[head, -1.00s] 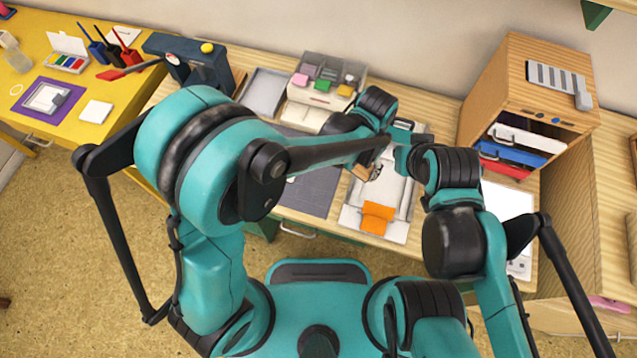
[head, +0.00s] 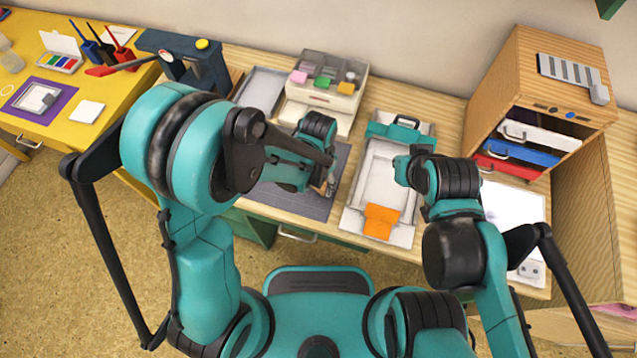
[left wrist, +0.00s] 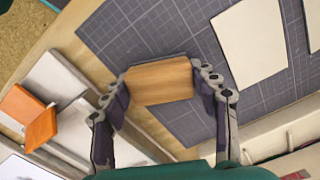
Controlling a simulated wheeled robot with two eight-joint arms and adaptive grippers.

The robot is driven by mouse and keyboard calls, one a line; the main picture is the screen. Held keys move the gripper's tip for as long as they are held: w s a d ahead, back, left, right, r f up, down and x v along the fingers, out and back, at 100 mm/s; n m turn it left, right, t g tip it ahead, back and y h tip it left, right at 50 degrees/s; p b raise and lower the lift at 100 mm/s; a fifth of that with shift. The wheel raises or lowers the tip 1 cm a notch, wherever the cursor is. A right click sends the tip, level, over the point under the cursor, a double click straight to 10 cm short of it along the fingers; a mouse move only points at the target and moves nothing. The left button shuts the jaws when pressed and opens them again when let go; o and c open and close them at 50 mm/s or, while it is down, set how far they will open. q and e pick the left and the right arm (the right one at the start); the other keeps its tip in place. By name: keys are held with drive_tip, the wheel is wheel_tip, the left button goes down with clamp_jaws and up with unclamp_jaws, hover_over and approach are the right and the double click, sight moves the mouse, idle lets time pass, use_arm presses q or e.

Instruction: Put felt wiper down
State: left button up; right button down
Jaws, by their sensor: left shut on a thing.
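The felt wiper (left wrist: 160,82) shows in the left wrist view as a wooden block between the two fingertips of my left gripper (left wrist: 162,76). The gripper is shut on it. The wiper appears over the dark gridded mat (left wrist: 115,30); I cannot tell whether it touches. Its felt face is hidden. In the head view my left gripper (head: 331,182) is over the right part of the grey mat (head: 297,202), and the wiper is mostly hidden. My right arm ends (head: 402,172) above the pale tray, and its fingers are hidden.
White sheets (left wrist: 248,45) lie on the mat. A wooden cabinet (head: 510,80) stands right, an inkpad box (head: 322,95) behind.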

use_arm(q)
drive_tip(key=shift+f, duration=0.15)
drive_tip(key=shift+f, duration=0.15)
drive_tip(key=o, duration=1.2)
drive_tip(key=shift+r+p, duration=0.3)
drive_tip(key=shift+r, duration=0.15)
wheel_tip(320, 180, up, 11)
drive_tip(key=p, duration=0.4)
drive_tip(key=s+a+r+n+t, duration=0.1)
drive_tip(key=a+r+n+t, duration=0.1)
drive_tip(key=a+r, duration=0.2)
drive_tip(key=s+a+r+n+t, duration=0.2)
drive_tip(key=a+r+n, duration=0.1)
drive_tip(key=a, duration=0.4)
drive_tip(key=s+a+r+n+t, duration=0.2)
drive_tip(key=a+r+n+t, duration=0.1)
drive_tip(key=a+r, duration=0.3)
drive_tip(key=shift+s+a, duration=0.1)
drive_tip(key=shift+a, duration=0.25)
